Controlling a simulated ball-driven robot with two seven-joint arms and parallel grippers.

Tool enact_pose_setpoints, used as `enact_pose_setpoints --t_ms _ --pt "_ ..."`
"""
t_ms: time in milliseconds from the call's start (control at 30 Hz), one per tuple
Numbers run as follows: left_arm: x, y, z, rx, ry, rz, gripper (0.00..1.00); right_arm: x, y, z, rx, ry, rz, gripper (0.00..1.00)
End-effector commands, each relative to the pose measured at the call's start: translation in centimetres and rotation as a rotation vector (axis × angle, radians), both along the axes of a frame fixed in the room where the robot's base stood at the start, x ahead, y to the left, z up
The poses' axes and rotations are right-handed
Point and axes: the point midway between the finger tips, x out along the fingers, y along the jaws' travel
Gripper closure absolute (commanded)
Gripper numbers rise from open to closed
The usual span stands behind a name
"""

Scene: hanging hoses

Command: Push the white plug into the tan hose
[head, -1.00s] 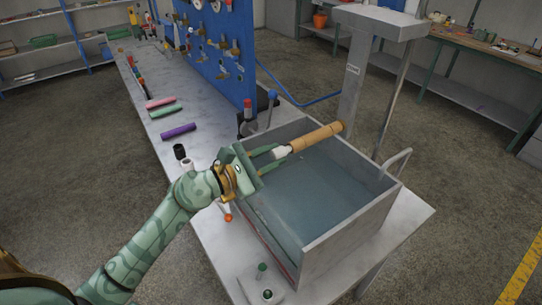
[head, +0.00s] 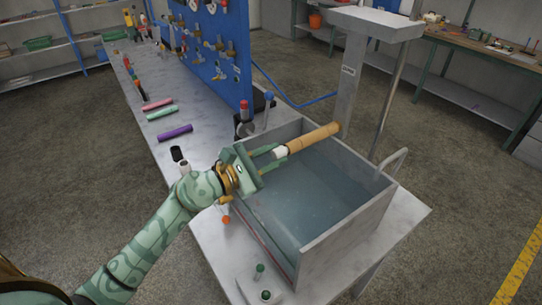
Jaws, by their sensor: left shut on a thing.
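The tan hose (head: 314,138) reaches out over the grey tank from the foot of the grey post, its near end pointing down-left toward my left gripper. The white plug (head: 281,152) meets that near end, roughly in line with the hose. Only a short white part shows between the fingers and the hose. How deep the plug sits inside the hose cannot be seen. My left gripper (head: 278,155), with green fingers, is shut on the plug from the lower left. My right gripper is not in view.
The tank (head: 345,224) holds water below the gripper, and its walls stand around it. A blue tool board (head: 212,52) rises behind. Pink, green and purple (head: 175,132) rolls lie on the bench at left. A bent handle (head: 393,160) stands at the tank's right side.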

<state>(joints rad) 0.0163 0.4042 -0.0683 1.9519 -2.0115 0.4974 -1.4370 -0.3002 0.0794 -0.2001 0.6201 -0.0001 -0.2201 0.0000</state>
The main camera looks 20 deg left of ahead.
Motion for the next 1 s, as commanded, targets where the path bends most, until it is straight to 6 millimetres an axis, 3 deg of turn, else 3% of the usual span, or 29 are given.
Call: enact_pose_setpoints --t_ms 600,633,700,1000 --pt "0.66 -0.39 0.05 0.000 -0.001 0.000 0.96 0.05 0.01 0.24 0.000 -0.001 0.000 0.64" --pt "0.66 -0.39 0.05 0.000 -0.001 0.000 0.72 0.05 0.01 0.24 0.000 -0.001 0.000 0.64" --pt "0.66 -0.39 0.05 0.000 -0.001 0.000 0.53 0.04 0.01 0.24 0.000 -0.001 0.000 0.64" --pt "0.57 -0.33 -0.01 0.000 0.000 0.000 0.49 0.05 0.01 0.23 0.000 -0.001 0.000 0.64"
